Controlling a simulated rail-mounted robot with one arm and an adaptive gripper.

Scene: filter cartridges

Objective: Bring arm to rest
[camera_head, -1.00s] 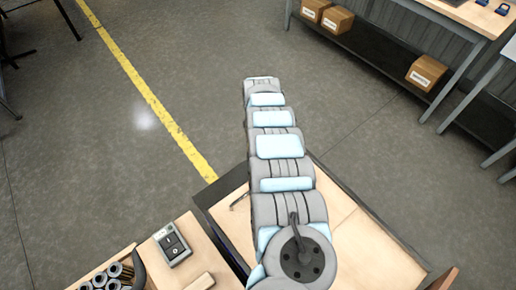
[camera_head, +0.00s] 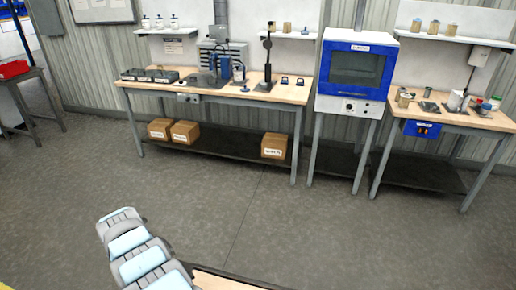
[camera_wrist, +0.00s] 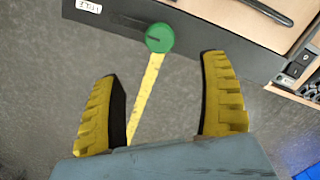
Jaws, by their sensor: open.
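In the wrist view my gripper (camera_wrist: 160,105) shows two yellow ribbed fingers with dark inner pads, spread wide apart. In the head view my grey and light-blue arm reaches up from the lower left edge. The gripper itself cannot be made out there.
A green round knob (camera_wrist: 159,38) on a dark panel edge shows beyond the fingers. A wooden workbench (camera_head: 215,88) stands at the back, with cardboard boxes (camera_head: 185,133) on its lower shelf. A blue-framed cabinet (camera_head: 356,65) stands beside it. The floor (camera_head: 330,225) between is clear.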

